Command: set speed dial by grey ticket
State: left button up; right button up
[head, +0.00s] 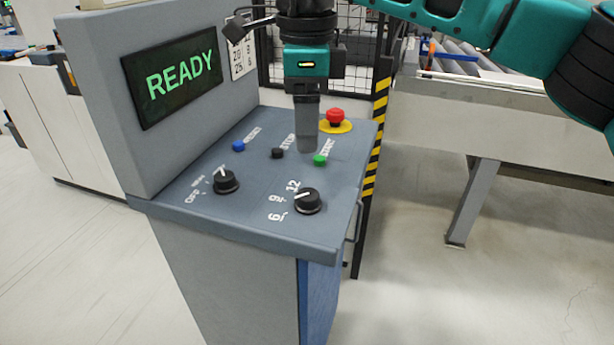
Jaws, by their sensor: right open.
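The speed dial (308,201) is a black knob at the front right of the grey console's sloping top, with 6, 9 and 12 printed around it. Its white mark points left, roughly toward the 9. My right gripper (307,142) points down above the console top, behind and above the dial, and is apart from it. It is open, with nothing seen between its fingers, which overlap in this view. I cannot make out a grey ticket. A white card (241,58) with dark digits is beside the screen, partly hidden. My left gripper is not in view.
A second black knob (226,181) stands left of the dial. Blue (238,146), black (277,153) and green (319,160) buttons and a red emergency stop (335,117) are behind. The screen (172,77) reads READY. A roller conveyor (470,62) stands at right.

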aim_at(307, 194)
notch_tip(307, 194, down, 11)
jog(key=shift+r, duration=0.1)
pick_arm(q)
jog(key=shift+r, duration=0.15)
pick_arm(e)
jog(key=shift+f, duration=0.5)
jog(key=c, duration=1.1)
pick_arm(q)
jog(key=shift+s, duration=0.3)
pick_arm(e)
jog(key=shift+o, duration=0.2)
